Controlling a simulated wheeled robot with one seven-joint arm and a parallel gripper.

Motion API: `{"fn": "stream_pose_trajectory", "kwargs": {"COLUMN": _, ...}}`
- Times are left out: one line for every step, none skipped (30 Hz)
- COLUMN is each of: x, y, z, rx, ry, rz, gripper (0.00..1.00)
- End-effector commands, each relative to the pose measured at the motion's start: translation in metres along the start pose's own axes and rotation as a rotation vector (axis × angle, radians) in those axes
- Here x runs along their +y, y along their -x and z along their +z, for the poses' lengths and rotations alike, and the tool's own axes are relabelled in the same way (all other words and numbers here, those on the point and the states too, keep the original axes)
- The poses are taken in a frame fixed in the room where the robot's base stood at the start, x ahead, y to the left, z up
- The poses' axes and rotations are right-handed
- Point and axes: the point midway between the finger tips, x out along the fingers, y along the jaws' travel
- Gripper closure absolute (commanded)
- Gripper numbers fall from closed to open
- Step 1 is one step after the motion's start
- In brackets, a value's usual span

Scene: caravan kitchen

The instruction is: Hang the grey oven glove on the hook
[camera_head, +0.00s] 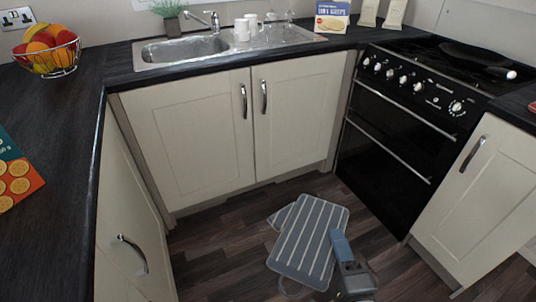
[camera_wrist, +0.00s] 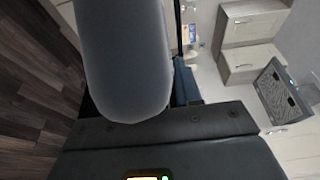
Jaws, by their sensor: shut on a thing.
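The grey oven glove (camera_head: 305,238), with pale lengthwise stripes, shows in the head view at the bottom centre, in front of the sink cupboard. My gripper (camera_head: 341,250) is at its right edge, with a blue finger against it, and is shut on it. The glove seems to be held up in the air, broad side towards the head camera. In the wrist view a smooth grey rounded shape (camera_wrist: 122,55), probably the glove, fills the upper left and hides much of the grip. I cannot make out a hook in either view.
The black cooker (camera_head: 400,125) stands to the right, with a pan (camera_head: 475,55) on its hob. The sink (camera_head: 185,48) is at the back, and a fruit basket (camera_head: 48,52) is on the left worktop (camera_head: 50,130). Dark wooden floor (camera_head: 215,255) lies clear left of the glove.

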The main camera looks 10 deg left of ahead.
Motion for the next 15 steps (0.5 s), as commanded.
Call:
{"fn": "stream_pose_trajectory", "kwargs": {"x": -0.014, "y": -0.004, "z": 0.017, "rx": -0.043, "ry": -0.001, "rz": -0.005, "gripper": 0.99}}
{"fn": "stream_pose_trajectory", "kwargs": {"x": -0.021, "y": -0.006, "z": 0.025, "rx": -0.066, "ry": -0.002, "rz": -0.005, "gripper": 0.99}}
{"fn": "stream_pose_trajectory", "kwargs": {"x": -0.029, "y": -0.008, "z": 0.037, "rx": -0.097, "ry": -0.001, "rz": -0.005, "gripper": 0.99}}
{"fn": "stream_pose_trajectory", "kwargs": {"x": -0.036, "y": -0.009, "z": 0.045, "rx": -0.118, "ry": -0.002, "rz": -0.005, "gripper": 0.99}}
{"fn": "stream_pose_trajectory", "kwargs": {"x": -0.043, "y": -0.01, "z": 0.053, "rx": -0.141, "ry": -0.002, "rz": -0.006, "gripper": 0.99}}
{"fn": "stream_pose_trajectory", "kwargs": {"x": -0.052, "y": -0.011, "z": 0.064, "rx": -0.171, "ry": -0.002, "rz": -0.006, "gripper": 0.99}}
{"fn": "stream_pose_trajectory", "kwargs": {"x": -0.059, "y": -0.012, "z": 0.073, "rx": -0.196, "ry": -0.001, "rz": -0.007, "gripper": 0.99}}
{"fn": "stream_pose_trajectory", "kwargs": {"x": -0.067, "y": -0.012, "z": 0.082, "rx": -0.221, "ry": -0.002, "rz": -0.006, "gripper": 0.99}}
{"fn": "stream_pose_trajectory", "kwargs": {"x": -0.077, "y": -0.011, "z": 0.094, "rx": -0.254, "ry": -0.002, "rz": -0.007, "gripper": 0.99}}
{"fn": "stream_pose_trajectory", "kwargs": {"x": -0.085, "y": -0.01, "z": 0.103, "rx": -0.282, "ry": -0.001, "rz": -0.007, "gripper": 0.99}}
{"fn": "stream_pose_trajectory", "kwargs": {"x": -0.092, "y": -0.009, "z": 0.113, "rx": -0.31, "ry": 0.0, "rz": -0.007, "gripper": 0.99}}
{"fn": "stream_pose_trajectory", "kwargs": {"x": -0.104, "y": -0.007, "z": 0.126, "rx": -0.349, "ry": 0.001, "rz": -0.007, "gripper": 0.99}}
{"fn": "stream_pose_trajectory", "kwargs": {"x": -0.113, "y": -0.004, "z": 0.138, "rx": -0.382, "ry": 0.0, "rz": -0.009, "gripper": 0.99}}
{"fn": "stream_pose_trajectory", "kwargs": {"x": -0.122, "y": -0.002, "z": 0.148, "rx": -0.413, "ry": 0.001, "rz": -0.008, "gripper": 0.99}}
{"fn": "stream_pose_trajectory", "kwargs": {"x": -0.135, "y": 0.004, "z": 0.163, "rx": -0.458, "ry": 0.0, "rz": -0.008, "gripper": 0.99}}
